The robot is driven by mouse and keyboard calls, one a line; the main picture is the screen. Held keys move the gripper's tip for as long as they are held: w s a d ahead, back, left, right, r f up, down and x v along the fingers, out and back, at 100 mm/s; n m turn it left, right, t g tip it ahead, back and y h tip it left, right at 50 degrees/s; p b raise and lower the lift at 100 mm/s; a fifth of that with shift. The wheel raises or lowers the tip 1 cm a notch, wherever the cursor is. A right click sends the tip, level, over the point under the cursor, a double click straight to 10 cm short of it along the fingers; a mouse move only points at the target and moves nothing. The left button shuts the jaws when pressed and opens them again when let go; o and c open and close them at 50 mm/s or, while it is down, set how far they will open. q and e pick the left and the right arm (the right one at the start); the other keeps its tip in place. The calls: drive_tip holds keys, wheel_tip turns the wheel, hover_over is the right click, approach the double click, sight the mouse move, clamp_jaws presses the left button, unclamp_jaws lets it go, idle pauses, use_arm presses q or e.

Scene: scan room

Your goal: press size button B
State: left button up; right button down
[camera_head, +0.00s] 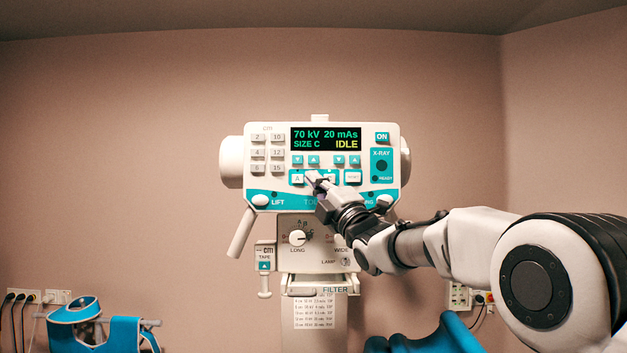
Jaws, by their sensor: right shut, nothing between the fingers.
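The white and teal x-ray control panel (225,161) faces me in the middle of the view. Its dark display (326,139) reads 70 kV, 20 mAs, SIZE C and IDLE. Below the display is a row of size buttons. Button A (297,178) shows at the left of the row. The middle of the row, where B would sit, is hidden behind my right gripper (314,178). The gripper is shut and empty, with its tips at or just in front of this row. I cannot tell whether they touch the panel. My left gripper is not in view.
Knobs labelled LONG (298,238) and WIDE sit below the panel. Wall sockets (460,296) are at the right.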

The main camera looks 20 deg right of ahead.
drive_tip(key=shift+w+d, duration=0.1)
drive_tip(key=shift+w, duration=0.25)
idle(0.7)
drive_tip(key=shift+s+f+b, duration=0.15)
drive_tip(key=shift+s+b, duration=0.35)
drive_tip(key=shift+b, duration=0.15)
drive_tip(key=shift+s+a, duration=0.25)
drive_tip(key=shift+s, duration=0.05)
drive_tip(key=s+b, duration=0.2)
drive_tip(key=s+a+b, duration=0.1)
drive_tip(key=s+b, duration=0.1)
drive_tip(key=b, duration=0.1)
drive_tip(key=shift+s+a, duration=0.15)
drive_tip(key=shift+s, duration=0.25)
